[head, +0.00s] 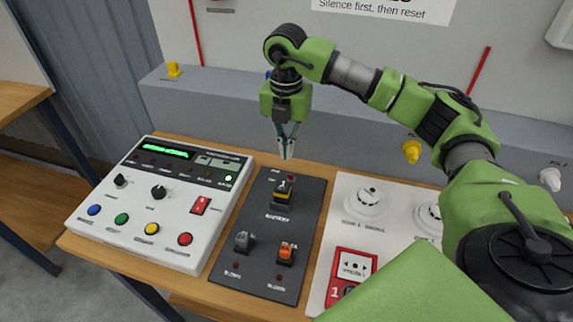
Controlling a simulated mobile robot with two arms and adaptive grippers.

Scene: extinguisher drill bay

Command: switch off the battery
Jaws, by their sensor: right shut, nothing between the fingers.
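The battery switch (283,194) is a yellow and black block with a small lever on top. It sits near the far end of a dark panel (262,265), above a label that seems to read battery. I cannot tell its lever position for sure. My right gripper (287,152) points down with its fingers shut and empty. It shows just beyond the switch in the picture, apparently above the panel and not touching it. My left gripper is not in view.
The dark panel also holds a grey switch (244,242) and an orange switch (287,253). A white console (155,215) with knobs and coloured buttons stands left. A white board with round detectors (366,202) and a red call point (353,268) lies right. A grey ledge (200,105) runs behind.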

